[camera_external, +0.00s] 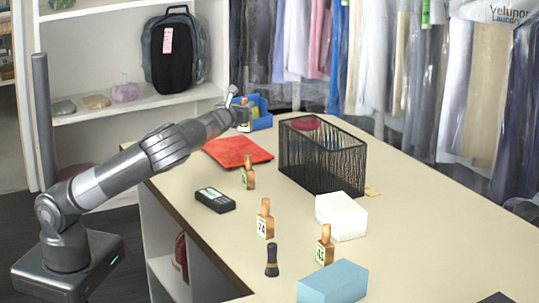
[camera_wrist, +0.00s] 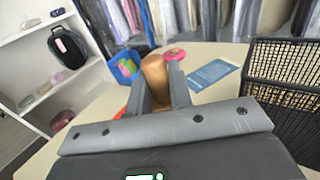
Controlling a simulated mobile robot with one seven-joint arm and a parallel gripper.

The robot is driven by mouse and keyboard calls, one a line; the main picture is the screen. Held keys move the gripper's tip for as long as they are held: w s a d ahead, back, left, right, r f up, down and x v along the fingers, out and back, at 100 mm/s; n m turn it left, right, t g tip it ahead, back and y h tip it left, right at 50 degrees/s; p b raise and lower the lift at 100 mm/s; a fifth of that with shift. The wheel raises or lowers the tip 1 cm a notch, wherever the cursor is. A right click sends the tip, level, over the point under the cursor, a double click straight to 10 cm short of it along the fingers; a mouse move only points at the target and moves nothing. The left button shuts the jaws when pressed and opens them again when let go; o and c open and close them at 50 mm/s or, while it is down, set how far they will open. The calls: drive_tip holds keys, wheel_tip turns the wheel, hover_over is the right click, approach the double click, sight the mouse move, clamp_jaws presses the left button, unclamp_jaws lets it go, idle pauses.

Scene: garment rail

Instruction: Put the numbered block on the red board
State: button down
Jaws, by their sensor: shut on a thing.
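My gripper (camera_external: 241,112) is shut on a brown wooden numbered block, whose rounded top (camera_wrist: 155,70) shows between the fingers in the wrist view. In the external view the held block is mostly hidden, and its number cannot be read. The red board (camera_external: 238,151) lies flat on the counter, just below my gripper in the picture; only a sliver shows in the wrist view (camera_wrist: 120,113). Similar tagged wooden blocks stand upright on the counter: one near the board (camera_external: 248,173), one further forward (camera_external: 265,219) and one at the front right (camera_external: 325,246).
A blue bin (camera_external: 262,121) stands behind the board. A black wire basket (camera_external: 322,165) stands to its right. A black device (camera_external: 215,200), a white block (camera_external: 341,216), a dark stamp (camera_external: 271,260) and a light-blue box (camera_external: 333,282) occupy the front. Garments hang behind.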

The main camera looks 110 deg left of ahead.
drive_tip(key=shift+s+a+f, duration=1.2)
drive_tip(key=shift+a+f, duration=0.55)
drive_tip(key=shift+f, duration=0.05)
drive_tip(key=shift+s+a+f, duration=1.2)
drive_tip(key=shift+a+f, duration=0.5)
drive_tip(key=shift+f, duration=0.15)
drive_tip(key=shift+s+a+f, duration=1.2)
drive_tip(key=shift+a+f, duration=0.55)
drive_tip(key=shift+f, duration=0.05)
drive_tip(key=shift+f, duration=0.15)
drive_tip(key=c, duration=1.3)
unclamp_jaws()
drive_tip(key=shift+d, duration=0.1)
drive_tip(key=s+d, duration=0.2)
drive_tip(key=d, duration=0.9)
drive_tip(key=shift+d, duration=0.35)
